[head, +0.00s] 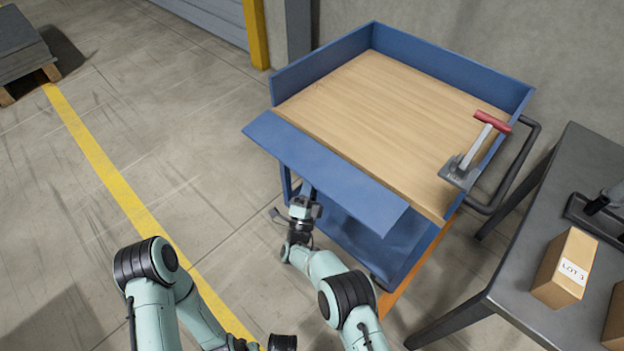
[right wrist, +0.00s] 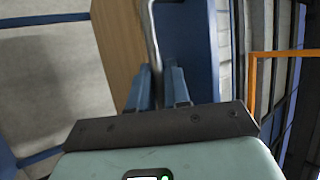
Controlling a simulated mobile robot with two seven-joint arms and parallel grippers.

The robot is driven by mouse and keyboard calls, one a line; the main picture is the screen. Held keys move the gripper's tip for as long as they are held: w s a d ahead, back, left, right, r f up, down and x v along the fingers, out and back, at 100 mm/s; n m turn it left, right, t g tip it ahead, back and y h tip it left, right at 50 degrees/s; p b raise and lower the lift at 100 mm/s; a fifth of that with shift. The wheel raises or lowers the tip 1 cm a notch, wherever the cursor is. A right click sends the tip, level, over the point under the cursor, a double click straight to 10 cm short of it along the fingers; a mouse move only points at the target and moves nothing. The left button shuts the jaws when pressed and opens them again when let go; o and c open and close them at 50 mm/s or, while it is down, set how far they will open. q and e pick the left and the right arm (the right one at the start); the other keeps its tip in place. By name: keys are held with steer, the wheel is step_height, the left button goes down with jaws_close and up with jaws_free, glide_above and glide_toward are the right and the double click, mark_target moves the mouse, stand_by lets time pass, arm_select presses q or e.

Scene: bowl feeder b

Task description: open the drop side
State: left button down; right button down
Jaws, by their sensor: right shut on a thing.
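The blue drop side (head: 325,172) is on the near left edge of the cart's wooden bed (head: 400,100). It leans outward from the bed, with its broad face turned up; its exact angle is hard to tell. My right gripper (head: 307,192) is at the outer edge of the drop side, near the middle of its length. In the right wrist view its two fingers (right wrist: 160,88) are shut on a thin grey bar (right wrist: 153,45), which seems to be the drop side's handle. My left arm shows at the bottom of the head view, but its fingertips are out of view.
A red-handled tool on a grey plate (head: 459,172) stands at the bed's right edge, by the cart's push handle (head: 517,178). A grey table (head: 520,265) with a LOT 3 box (head: 565,268) stands at right.

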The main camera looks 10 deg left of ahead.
steer(key=c, duration=1.4)
jaws_free()
steer(key=shift+r, duration=0.1)
steer(key=shift+c, duration=0.2)
